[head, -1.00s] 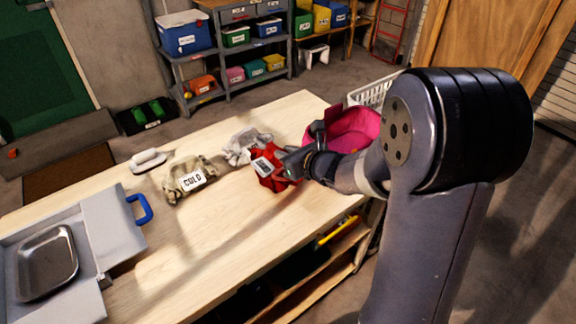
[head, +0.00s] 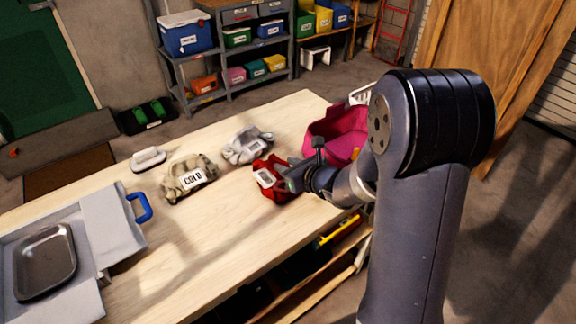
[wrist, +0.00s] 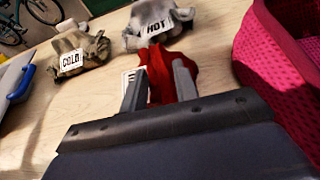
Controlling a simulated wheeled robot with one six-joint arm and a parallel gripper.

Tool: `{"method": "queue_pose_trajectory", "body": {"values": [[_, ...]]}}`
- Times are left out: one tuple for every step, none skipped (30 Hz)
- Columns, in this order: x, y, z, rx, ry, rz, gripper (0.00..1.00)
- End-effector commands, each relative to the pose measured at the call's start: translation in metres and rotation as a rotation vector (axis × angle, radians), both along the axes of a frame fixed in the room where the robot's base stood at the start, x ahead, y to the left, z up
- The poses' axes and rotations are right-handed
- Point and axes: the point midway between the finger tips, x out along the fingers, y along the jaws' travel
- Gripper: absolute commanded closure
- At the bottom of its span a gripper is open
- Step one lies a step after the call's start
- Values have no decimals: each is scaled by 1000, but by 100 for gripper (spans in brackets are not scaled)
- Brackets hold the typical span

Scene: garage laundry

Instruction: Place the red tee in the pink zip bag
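The red tee (head: 268,184) is a crumpled bundle with a white tag, low over the near part of the wooden table. My gripper (head: 288,177) is at its right end. In the wrist view the red cloth (wrist: 161,80) fills the gap between my two fingers (wrist: 160,84), which appear shut on it with the bunched cloth holding them apart. The tag shows left of the left finger. The pink zip bag (head: 332,132) stands open-topped behind and right of my gripper, partly hidden by my arm. Its mesh wall (wrist: 285,85) fills the right of the wrist view.
A grey bundle tagged HOT (head: 245,147) lies just behind the tee. A tan bundle tagged COLD (head: 187,178) lies to the left, with a white brush (head: 148,159) beyond. A grey case with a metal tray (head: 45,262) is at far left. The table's front middle is clear.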

Motion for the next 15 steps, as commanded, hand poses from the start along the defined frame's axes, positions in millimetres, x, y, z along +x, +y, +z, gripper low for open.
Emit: {"method": "queue_pose_trajectory", "body": {"values": [[0, 0, 0, 0, 0, 0, 67], [0, 0, 0, 0, 0, 0, 64], [0, 0, 0, 0, 0, 0, 61], [0, 0, 0, 0, 0, 0, 61], [0, 0, 0, 0, 0, 0, 61], [0, 0, 0, 0, 0, 0, 61], [0, 0, 0, 0, 0, 0, 61], [0, 0, 0, 0, 0, 0, 61], [0, 0, 0, 0, 0, 0, 61], [0, 0, 0, 0, 0, 0, 61], [0, 0, 1, 0, 0, 0, 61], [0, 0, 2, 0, 0, 0, 61], [0, 0, 3, 0, 0, 0, 61], [0, 0, 5, 0, 0, 0, 61], [-1, -1, 6, 0, 0, -1, 61]]}}
